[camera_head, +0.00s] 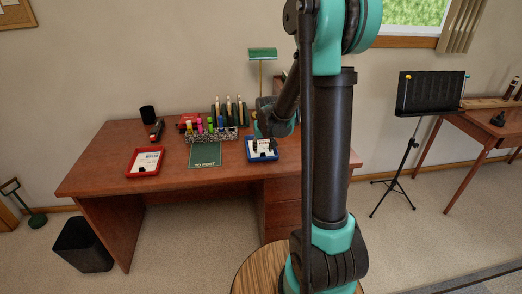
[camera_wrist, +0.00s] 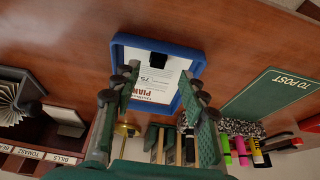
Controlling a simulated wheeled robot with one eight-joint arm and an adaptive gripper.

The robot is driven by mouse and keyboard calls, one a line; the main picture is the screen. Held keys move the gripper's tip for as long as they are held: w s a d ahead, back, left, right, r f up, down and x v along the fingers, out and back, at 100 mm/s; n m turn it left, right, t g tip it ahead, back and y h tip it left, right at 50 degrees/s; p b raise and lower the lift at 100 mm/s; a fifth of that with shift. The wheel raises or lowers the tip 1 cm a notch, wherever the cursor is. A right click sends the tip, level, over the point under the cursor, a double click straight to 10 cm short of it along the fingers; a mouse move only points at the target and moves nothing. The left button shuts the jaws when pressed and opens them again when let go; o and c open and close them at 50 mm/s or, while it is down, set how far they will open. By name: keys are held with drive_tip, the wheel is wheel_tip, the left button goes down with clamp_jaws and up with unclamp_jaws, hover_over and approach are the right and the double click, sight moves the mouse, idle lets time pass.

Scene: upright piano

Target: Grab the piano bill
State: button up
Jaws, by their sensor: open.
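The piano bill (camera_wrist: 165,88) is a white sheet with red "PIAN" lettering and "75", with a black clip on its edge. It lies in a blue tray (camera_wrist: 160,43) on the wooden desk. The blue tray also shows in the head view (camera_head: 263,159), right of the desk's middle. My gripper (camera_wrist: 160,80) is open and empty, its two dark green fingers spread to either side of the bill in the wrist view. The remaining height cannot be told.
A green "TO POST" folder (camera_head: 205,154) and a red tray (camera_head: 131,166) with another paper lie left of the blue tray. Colored markers (camera_head: 210,124), a speckled holder and a green lamp (camera_head: 262,54) stand behind. A "BILLS" label (camera_wrist: 66,159) shows in the wrist view.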

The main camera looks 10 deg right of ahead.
sight(263, 153)
drive_tip(key=shift+w+x, duration=0.2)
drive_tip(key=shift+x, duration=2.05)
drive_tip(key=shift+d+r, duration=0.1)
drive_tip(key=shift+d, duration=0.05)
clamp_jaws()
